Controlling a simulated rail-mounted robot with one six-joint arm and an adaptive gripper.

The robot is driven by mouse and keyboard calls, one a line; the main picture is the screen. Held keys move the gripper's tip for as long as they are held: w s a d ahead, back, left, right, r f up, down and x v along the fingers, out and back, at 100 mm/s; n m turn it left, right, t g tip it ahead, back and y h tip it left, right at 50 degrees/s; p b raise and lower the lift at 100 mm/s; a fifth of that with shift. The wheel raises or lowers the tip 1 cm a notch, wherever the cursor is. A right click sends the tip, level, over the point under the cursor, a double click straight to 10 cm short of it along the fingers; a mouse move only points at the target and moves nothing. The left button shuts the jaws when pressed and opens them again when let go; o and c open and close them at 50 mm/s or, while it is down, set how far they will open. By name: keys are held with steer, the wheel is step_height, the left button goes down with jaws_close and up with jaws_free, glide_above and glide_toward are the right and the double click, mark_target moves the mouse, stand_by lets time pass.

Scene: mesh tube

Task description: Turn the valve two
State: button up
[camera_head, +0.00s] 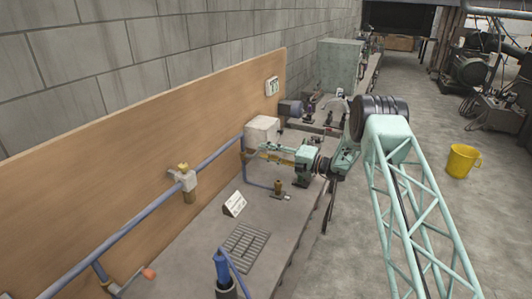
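A blue pipe (137,222) runs along the wooden backboard. A fitting with a yellow top and pale body (185,179), which looks like a valve, sits on it at mid-left. I see no readable number on either, so I cannot tell which is valve two. My gripper (257,153) reaches left over the bench, near the blue pipe's far end and in front of a white box (262,130). It is away from both fittings. Its fingertips are too small to tell open or shut, or whether they touch anything.
A small white sign (234,204) and a dark floor grate (246,240) are on the bench. A small brass piece (279,188) stands below my gripper. A blue upright part (221,267) is at the front. A yellow bucket (462,160) stands on the floor at right.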

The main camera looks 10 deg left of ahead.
steer(key=shift+d, duration=0.1)
steer(key=v, duration=1.2)
stand_by(0.5)
steer(key=s+a+r+n+g+h+b, duration=0.2)
steer(key=s+a+r+n+g, duration=0.15)
steer(key=s+r+n, duration=0.8)
steer(key=s+d+r+n+g+h, duration=0.15)
steer(key=s+r, duration=0.25)
steer(key=s, duration=0.4)
steer(key=s+d+r+n+h+b, duration=0.1)
steer(key=s+r+n+h, duration=0.15)
steer(key=s+r, duration=0.35)
steer(key=s+d+r+n+g+h, duration=0.1)
steer(key=s+r+n, duration=0.2)
steer(key=s, duration=0.6)
steer(key=s+d+n+t+h+b, duration=0.1)
steer(key=s+d+n+h, duration=0.2)
steer(key=s, duration=1)
steer(key=s+d+n+t+h+b, duration=0.1)
steer(key=s+d+n+h, duration=0.2)
steer(key=s+d+n, duration=0.6)
steer(key=s+d+n+t+h+b, duration=0.2)
steer(key=s+d+n+h, duration=0.2)
steer(key=s, duration=1.5)
steer(key=d+n, duration=0.3)
steer(key=d, duration=0.3)
steer(key=shift+d+r, duration=0.25)
steer(key=shift+d, duration=0.05)
